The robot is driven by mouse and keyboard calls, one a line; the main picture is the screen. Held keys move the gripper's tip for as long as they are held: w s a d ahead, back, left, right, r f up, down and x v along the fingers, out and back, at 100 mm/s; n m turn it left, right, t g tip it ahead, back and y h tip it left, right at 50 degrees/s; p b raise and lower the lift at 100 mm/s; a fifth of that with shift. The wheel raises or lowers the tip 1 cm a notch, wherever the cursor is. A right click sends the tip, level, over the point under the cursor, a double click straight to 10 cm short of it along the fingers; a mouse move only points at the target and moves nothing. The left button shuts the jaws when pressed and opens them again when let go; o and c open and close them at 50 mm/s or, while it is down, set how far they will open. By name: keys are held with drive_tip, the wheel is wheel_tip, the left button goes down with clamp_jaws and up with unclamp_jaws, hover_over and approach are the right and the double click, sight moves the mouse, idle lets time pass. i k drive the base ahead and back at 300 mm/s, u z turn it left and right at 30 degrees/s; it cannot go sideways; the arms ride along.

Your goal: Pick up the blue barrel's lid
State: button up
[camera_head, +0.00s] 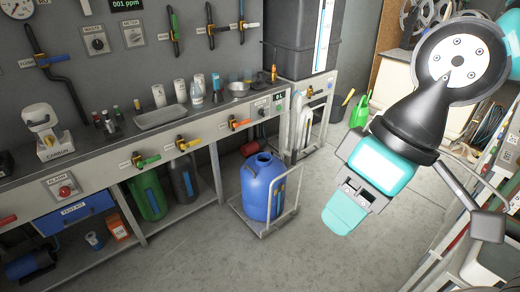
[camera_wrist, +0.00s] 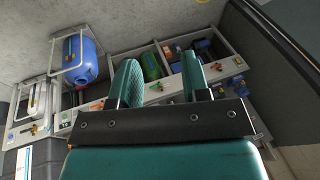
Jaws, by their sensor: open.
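The blue barrel (camera_head: 262,190) stands upright on a low wheeled cart in the middle of the floor, in front of the workbench. Its narrow top shows a small dark round area; I cannot make out a separate lid there. The barrel also shows in the wrist view (camera_wrist: 83,62), at upper left, outside the jaws. My gripper (camera_head: 345,215) hangs in the air to the right of the barrel in the head view, well apart from it. Its two teal fingers are spread in the wrist view (camera_wrist: 160,62), with nothing held between them.
The cart (camera_head: 286,207) has an upright metal handle beside the barrel. The workbench (camera_head: 150,143) at left carries bottles, a tray and several valves. Green and dark containers stand under it. A shelf rack stands at the right edge. Open floor lies around the cart's front and right.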

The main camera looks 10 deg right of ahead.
sight(258, 84)
drive_tip(key=u, duration=0.4)
drive_tip(key=i, duration=0.95)
drive_tip(key=u, duration=0.55)
drive_tip(key=i, duration=2.1)
drive_tip(key=z, duration=0.5)
